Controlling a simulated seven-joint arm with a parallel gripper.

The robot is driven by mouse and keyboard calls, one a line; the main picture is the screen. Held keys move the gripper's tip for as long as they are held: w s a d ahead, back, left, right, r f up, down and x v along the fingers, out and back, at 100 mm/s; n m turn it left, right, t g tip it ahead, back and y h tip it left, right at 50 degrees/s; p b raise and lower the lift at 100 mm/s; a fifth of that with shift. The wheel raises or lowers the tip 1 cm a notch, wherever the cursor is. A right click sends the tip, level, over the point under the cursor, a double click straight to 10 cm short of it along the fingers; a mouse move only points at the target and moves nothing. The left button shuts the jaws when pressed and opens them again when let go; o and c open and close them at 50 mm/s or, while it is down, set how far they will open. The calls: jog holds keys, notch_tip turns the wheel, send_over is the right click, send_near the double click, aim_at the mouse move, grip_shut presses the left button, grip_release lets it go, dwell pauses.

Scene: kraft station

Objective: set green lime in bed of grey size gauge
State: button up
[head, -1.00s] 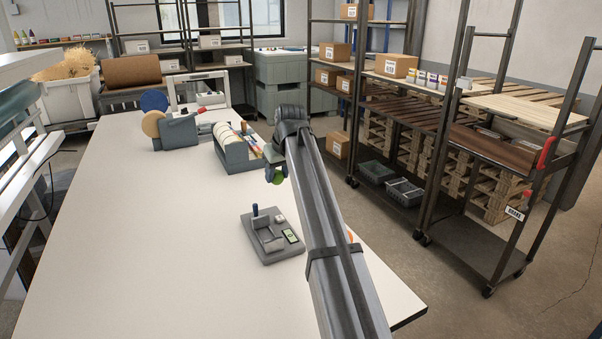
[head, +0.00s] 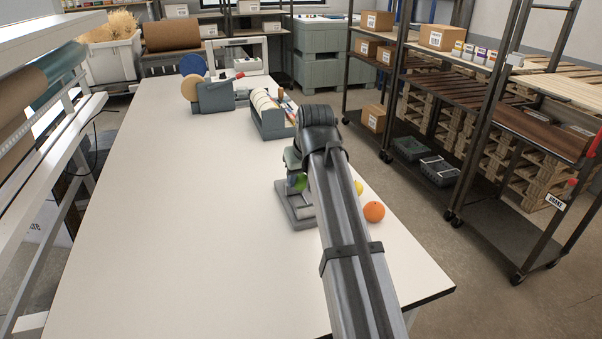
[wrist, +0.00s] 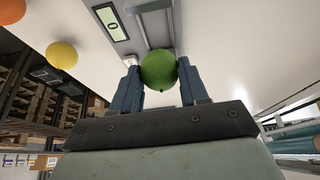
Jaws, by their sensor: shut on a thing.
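The green lime (wrist: 159,70) is between the two blue fingers of my gripper (wrist: 160,88) in the wrist view. My gripper is shut on it. In the head view the lime (head: 298,181) shows just left of my arm, over the grey size gauge (head: 288,210). My arm hides the gauge's right part in the head view.
An orange fruit (head: 374,211) and a yellow fruit (head: 359,188), partly hidden, lie on the white table (head: 190,230) right of my arm. A grey-blue holder with rolls (head: 272,122) and a tape dispenser (head: 214,97) stand farther back. The table's left and front are clear.

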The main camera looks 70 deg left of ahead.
aim_at(301, 190)
jog(key=shift+f, duration=2.4)
jog(key=shift+f, duration=0.7)
dwell(0.6)
jog(key=o, duration=1.1)
jog(key=shift+o, duration=0.2)
jog(key=shift+r, duration=4)
